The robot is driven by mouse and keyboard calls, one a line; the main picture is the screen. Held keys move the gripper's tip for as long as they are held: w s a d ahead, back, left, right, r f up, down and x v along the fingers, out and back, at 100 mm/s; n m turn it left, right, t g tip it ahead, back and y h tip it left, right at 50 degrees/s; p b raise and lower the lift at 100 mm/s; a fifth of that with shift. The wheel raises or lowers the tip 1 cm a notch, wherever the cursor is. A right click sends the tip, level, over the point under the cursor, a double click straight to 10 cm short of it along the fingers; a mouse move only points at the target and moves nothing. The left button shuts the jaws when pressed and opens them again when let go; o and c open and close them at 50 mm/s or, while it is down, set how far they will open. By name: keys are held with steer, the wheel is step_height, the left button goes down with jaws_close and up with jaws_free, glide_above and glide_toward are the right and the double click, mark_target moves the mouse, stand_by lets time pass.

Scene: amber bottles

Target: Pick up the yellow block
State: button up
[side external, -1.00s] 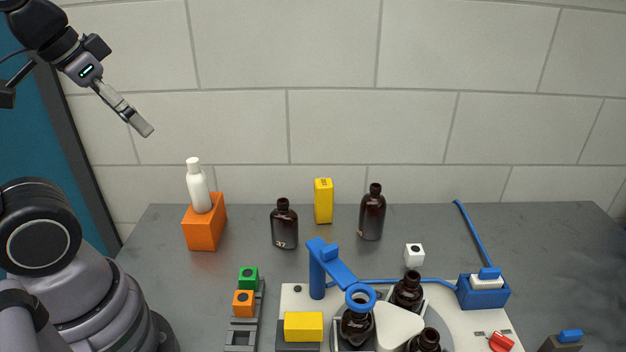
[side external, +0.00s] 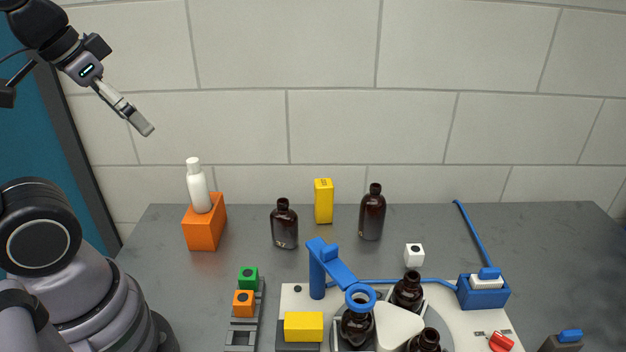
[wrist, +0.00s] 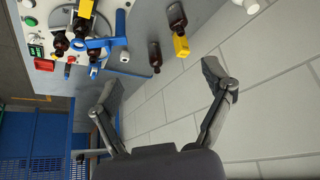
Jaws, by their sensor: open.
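An upright yellow block (side external: 323,201) stands at the back of the table between two amber bottles, near the wall. It also shows in the wrist view (wrist: 181,46). A second yellow block (side external: 304,326) lies on a dark holder at the front of the work station. My gripper (side external: 146,129) is high at the upper left, well above the table and far from both blocks. In the wrist view its two fingers (wrist: 161,82) are spread wide with nothing between them.
Amber bottles (side external: 284,226) (side external: 372,214) flank the upright block. A white bottle (side external: 198,188) stands on an orange block (side external: 204,226) at left. A blue arm with a ring (side external: 337,268) rises over the station's bottles. The back right tabletop (side external: 540,225) is mostly clear.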

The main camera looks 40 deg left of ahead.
steer(key=w+a+r+t+y, duration=0.1)
steer(key=w+a+t, duration=0.15)
steer(key=w, duration=0.65)
steer(key=w+a+r+t+y, duration=0.1)
steer(key=w+a, duration=0.2)
steer(key=w, duration=0.6)
steer(key=m+t+h, duration=0.5)
steer(key=m+h, duration=0.3)
steer(key=h, duration=0.5)
glide_above(315, 189)
step_height(315, 189, down, 28)
steer(key=f, duration=0.7)
steer(key=shift+s+a+f, duration=0.15)
steer(key=shift+s+a, duration=0.15)
steer(key=shift+r+x, duration=0.2)
steer(key=shift+x, duration=0.7)
steer(key=shift+w+d, duration=0.4)
steer(key=shift+w, duration=0.15)
steer(key=shift+c, duration=0.3)
